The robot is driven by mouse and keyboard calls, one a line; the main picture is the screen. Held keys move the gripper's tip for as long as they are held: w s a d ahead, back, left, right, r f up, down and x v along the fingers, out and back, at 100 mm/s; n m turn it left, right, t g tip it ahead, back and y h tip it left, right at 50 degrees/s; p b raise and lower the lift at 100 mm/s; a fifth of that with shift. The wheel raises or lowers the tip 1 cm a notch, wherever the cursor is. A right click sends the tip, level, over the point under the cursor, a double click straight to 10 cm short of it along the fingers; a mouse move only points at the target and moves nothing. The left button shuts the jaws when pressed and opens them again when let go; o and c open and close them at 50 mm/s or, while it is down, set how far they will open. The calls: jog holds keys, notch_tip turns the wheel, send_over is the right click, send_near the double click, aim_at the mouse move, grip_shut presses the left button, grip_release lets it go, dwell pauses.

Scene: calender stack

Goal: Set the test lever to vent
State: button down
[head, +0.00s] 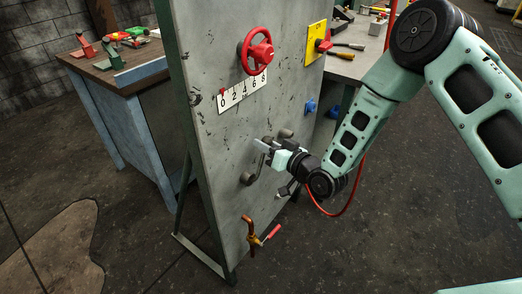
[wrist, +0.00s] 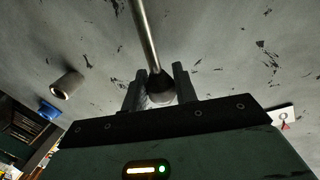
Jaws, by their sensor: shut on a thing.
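The test lever is a thin metal rod with a dark ball knob. In the head view the lever (head: 258,168) rises from a grey hub (head: 247,179) low on the grey panel, leaning slightly right. My gripper (head: 262,146) is at its upper end, in front of the panel. In the wrist view the rod (wrist: 146,35) comes down from the top edge, and its knob (wrist: 160,88) sits between the fingers of my gripper (wrist: 157,88), which is shut on it. The fingers partly hide the knob. I can read no vent mark.
A grey stub (head: 286,133) juts from the panel (head: 212,130) right of the lever; the wrist view shows a stub too (wrist: 67,84). A red handwheel (head: 257,51), number scale (head: 243,90), blue knob (head: 310,106) and brass valve (head: 252,238) surround it.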

jog(key=shift+w+d+f+m+b, duration=0.4)
jog(key=shift+w+d+f+m, duration=0.3)
jog(key=shift+m, duration=0.3)
jog(key=c, duration=1.1)
grip_release()
jog(key=shift+r, duration=0.1)
jog(key=b+v, duration=0.1)
jog(key=v, duration=1.6)
jog(key=shift+d+r+b, duration=0.15)
jog(key=shift+r+b, duration=0.05)
jog(key=shift+b, duration=0.2)
